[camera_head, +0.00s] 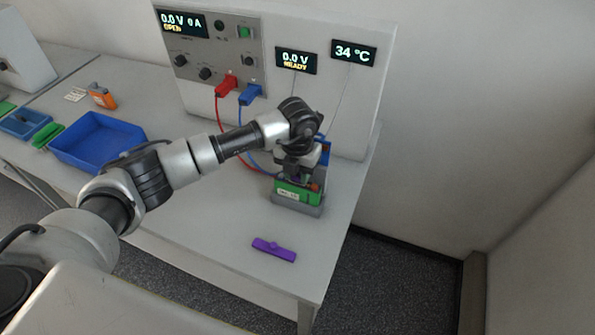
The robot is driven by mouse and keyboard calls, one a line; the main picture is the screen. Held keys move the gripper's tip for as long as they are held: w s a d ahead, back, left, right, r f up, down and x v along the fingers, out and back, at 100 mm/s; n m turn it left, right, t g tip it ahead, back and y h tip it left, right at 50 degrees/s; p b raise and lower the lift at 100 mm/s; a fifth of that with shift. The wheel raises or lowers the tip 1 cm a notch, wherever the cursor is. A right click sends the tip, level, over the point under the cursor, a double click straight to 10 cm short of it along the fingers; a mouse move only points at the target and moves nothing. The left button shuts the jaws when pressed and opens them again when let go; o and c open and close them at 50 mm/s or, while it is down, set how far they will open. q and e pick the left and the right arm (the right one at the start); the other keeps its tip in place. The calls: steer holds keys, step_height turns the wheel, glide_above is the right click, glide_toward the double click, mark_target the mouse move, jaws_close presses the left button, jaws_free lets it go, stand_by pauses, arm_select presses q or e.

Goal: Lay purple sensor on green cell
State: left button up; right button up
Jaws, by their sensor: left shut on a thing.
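The green cell (285,190) with a white label sits in a grey holder (296,208) on the bench, near its right edge. My left gripper (297,174) points down right over the cell. I cannot tell whether this piece touches the cell. A separate purple bar (273,249) with a raised middle lies on the bench in front of the holder. My right gripper is not in view.
Behind stands a cycler panel with red (227,86) and blue (250,95) plugs and cables running down beside the holder. A thin wire hangs from the 34 °C display (354,53). A blue tray (97,141) stands left. The bench's front middle is clear.

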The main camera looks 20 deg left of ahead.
arm_select(q)
steer(key=shift+f+b, duration=0.4)
steer(key=shift+f, duration=0.05)
stand_by(0.3)
steer(key=o, duration=1)
steer(key=shift+r, duration=0.1)
